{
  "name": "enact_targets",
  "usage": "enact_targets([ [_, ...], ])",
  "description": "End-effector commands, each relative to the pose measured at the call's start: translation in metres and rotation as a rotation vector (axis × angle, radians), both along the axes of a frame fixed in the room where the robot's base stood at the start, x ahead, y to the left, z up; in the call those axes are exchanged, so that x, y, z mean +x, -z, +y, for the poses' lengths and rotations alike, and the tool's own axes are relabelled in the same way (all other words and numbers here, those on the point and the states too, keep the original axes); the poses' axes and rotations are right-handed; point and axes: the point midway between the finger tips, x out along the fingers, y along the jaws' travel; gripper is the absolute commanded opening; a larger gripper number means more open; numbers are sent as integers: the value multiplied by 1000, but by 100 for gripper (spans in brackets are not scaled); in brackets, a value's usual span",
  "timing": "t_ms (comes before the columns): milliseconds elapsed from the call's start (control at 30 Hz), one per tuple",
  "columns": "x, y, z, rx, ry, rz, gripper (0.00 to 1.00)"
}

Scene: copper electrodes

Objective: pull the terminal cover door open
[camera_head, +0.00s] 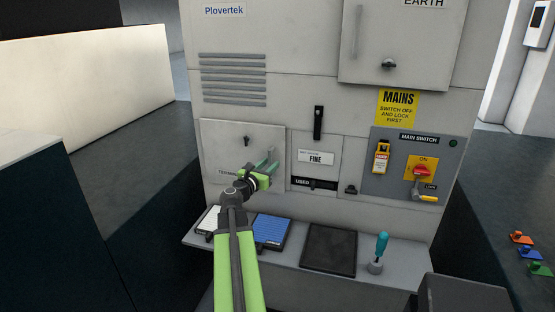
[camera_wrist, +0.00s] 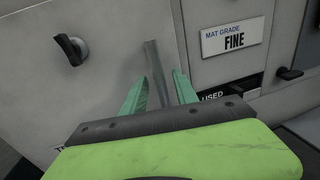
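The terminal cover door (camera_head: 220,147) is a pale grey panel at the lower left of the cabinet, its lettering partly hidden by my arm. It looks closed or nearly so. A black turn latch (camera_head: 246,140) sits on it, and the latch also shows in the wrist view (camera_wrist: 72,48). A grey vertical bar handle (camera_wrist: 152,62) stands near the door's right edge. My gripper (camera_head: 266,164) is at this handle. In the wrist view its two green fingers (camera_wrist: 158,88) are apart, one on each side of the bar, with gaps visible.
Right of the door are the FINE mat panel (camera_head: 316,157) with a USED slot, and the main switch panel (camera_head: 415,165) with a red handle and a tag. A shelf below holds a blue pad (camera_head: 272,231), a dark tray (camera_head: 329,250) and a teal-handled tool (camera_head: 381,247).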

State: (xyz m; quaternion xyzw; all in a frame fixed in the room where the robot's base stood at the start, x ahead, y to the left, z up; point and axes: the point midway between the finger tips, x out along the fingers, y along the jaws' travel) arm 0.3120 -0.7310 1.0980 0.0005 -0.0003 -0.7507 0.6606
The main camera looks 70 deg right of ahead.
Motion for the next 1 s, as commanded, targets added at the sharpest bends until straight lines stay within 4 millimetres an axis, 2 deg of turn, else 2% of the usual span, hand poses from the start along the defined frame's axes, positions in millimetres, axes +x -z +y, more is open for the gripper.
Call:
enact_targets([
  [300,-6,0,-9,0,9,0,35],
  [567,-7,0,-10,0,11,0,1],
  [1000,-6,0,-10,0,7,0,0],
])
